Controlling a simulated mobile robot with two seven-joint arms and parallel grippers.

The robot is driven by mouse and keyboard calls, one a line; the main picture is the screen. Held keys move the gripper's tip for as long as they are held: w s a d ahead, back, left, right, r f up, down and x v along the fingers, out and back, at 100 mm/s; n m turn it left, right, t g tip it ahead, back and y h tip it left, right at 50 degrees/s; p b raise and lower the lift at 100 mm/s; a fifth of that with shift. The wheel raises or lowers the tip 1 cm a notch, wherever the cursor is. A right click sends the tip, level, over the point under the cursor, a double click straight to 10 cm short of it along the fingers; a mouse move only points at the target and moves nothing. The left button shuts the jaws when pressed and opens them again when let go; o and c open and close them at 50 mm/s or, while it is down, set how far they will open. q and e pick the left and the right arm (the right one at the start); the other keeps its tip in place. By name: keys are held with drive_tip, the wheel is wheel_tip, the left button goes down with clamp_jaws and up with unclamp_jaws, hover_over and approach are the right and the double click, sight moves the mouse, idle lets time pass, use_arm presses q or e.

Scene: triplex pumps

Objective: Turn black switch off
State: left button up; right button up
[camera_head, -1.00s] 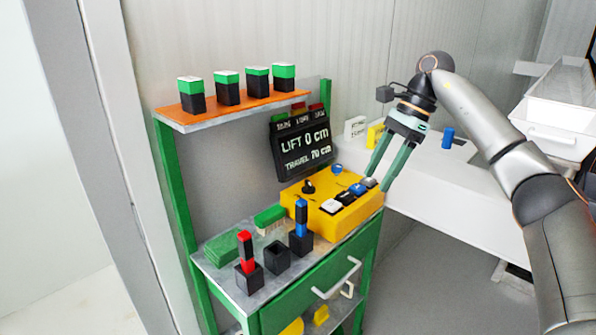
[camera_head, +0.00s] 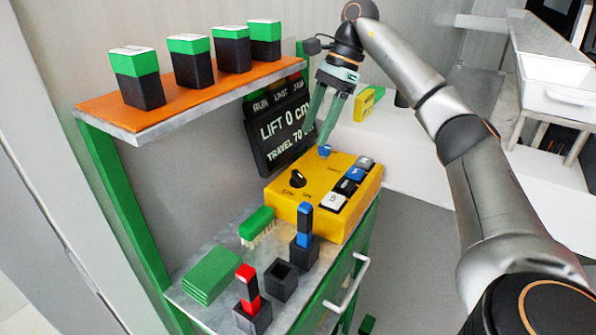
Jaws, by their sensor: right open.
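A yellow control box (camera_head: 335,217) sits on the green bench's metal top. A black rotary knob (camera_head: 298,178) stands on its left part, with small dark lettering beside it. A row of buttons runs along the box's right side: a white one (camera_head: 333,201), a black one (camera_head: 345,187), a blue one (camera_head: 354,174) and a grey one. A blue knob (camera_head: 324,152) is at the back of the box. My right gripper (camera_head: 312,150) is open, fingers pointing down, at the back of the box near the blue knob; I cannot tell whether they touch. My left gripper is not in view.
A black display (camera_head: 278,130) reading "LIFT 0 CM" stands behind the box. An orange shelf (camera_head: 185,98) with several green-and-black blocks overhangs at left. Red and blue handled tools in black holders, a green brush (camera_head: 257,222) and green pads (camera_head: 212,274) lie in front.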

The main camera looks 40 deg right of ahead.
sight(298, 173)
drive_tip(key=b+x, duration=0.1)
drive_tip(key=x, duration=0.8)
drive_tip(key=shift+w+a+f+b, duration=0.1)
drive_tip(key=shift+a+f+b, duration=0.1)
drive_tip(key=shift+f+b, duration=0.15)
drive_tip(key=shift+c, duration=0.2)
clamp_jaws()
